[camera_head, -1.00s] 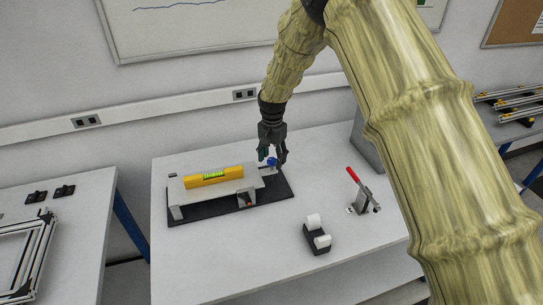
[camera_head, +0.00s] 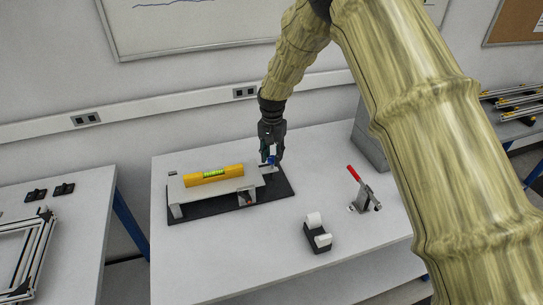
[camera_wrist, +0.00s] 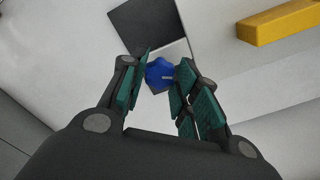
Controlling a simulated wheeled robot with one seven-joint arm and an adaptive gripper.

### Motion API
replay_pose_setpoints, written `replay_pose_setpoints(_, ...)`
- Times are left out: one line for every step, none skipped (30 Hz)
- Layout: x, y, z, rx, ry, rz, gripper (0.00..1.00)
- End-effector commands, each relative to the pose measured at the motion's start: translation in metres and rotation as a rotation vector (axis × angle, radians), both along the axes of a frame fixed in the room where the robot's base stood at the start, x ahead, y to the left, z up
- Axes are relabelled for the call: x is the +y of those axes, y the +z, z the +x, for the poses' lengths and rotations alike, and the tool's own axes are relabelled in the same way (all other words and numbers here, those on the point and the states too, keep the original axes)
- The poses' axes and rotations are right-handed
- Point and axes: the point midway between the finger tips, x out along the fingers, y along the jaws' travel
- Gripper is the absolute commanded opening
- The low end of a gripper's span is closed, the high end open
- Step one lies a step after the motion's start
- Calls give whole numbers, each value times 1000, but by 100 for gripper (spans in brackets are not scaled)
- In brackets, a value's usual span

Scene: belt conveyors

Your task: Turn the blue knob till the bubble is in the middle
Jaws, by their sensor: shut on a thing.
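The blue knob (camera_wrist: 160,73) sits between the teal finger pads of my gripper (camera_wrist: 158,80) in the wrist view. My gripper is shut on it, pointing down at the right end of the levelling plate (camera_head: 240,185). In the head view the knob (camera_head: 272,160) is partly hidden by the fingers. A yellow spirit level (camera_head: 200,178) lies along the plate, with a green vial (camera_head: 214,171). The bubble is too small to place with certainty. Part of the level (camera_wrist: 280,22) also shows at the top right of the wrist view.
The plate stands on a black base (camera_head: 210,211) on a white table (camera_head: 240,262). A red-handled clamp (camera_head: 362,190) and a black tape dispenser (camera_head: 317,238) stand to the right and in front. A grey box (camera_head: 369,145) is at the back right.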

Motion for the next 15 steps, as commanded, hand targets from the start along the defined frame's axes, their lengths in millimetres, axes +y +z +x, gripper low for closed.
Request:
replay_pose_setpoints(-1,-2,0,0,36,1,7)
replay_pose_setpoints(-1,-2,0,0,62,1,7)
replay_pose_setpoints(-1,-2,0,0,98,1,7)
replay_pose_setpoints(-1,-2,0,0,126,1,7)
replay_pose_setpoints(-1,-2,0,0,153,1,7)
replay_pose_setpoints(-1,-2,0,0,191,1,7)
replay_pose_setpoints(-1,-2,0,0,220,1,7)
replay_pose_setpoints(-1,-2,0,0,250,0,7)
replay_pose_setpoints(-1,-2,0,0,288,0,7)
replay_pose_setpoints(-1,-2,0,0,316,1,7)
replay_pose_setpoints(-1,-2,0,0,344,1,7)
replay_pose_setpoints(-1,-2,0,0,383,1,7)
replay_pose_setpoints(-1,-2,0,0,411,0,7)
replay_pose_setpoints(-1,-2,0,0,440,1,7)
replay_pose_setpoints(-1,-2,0,0,478,1,7)
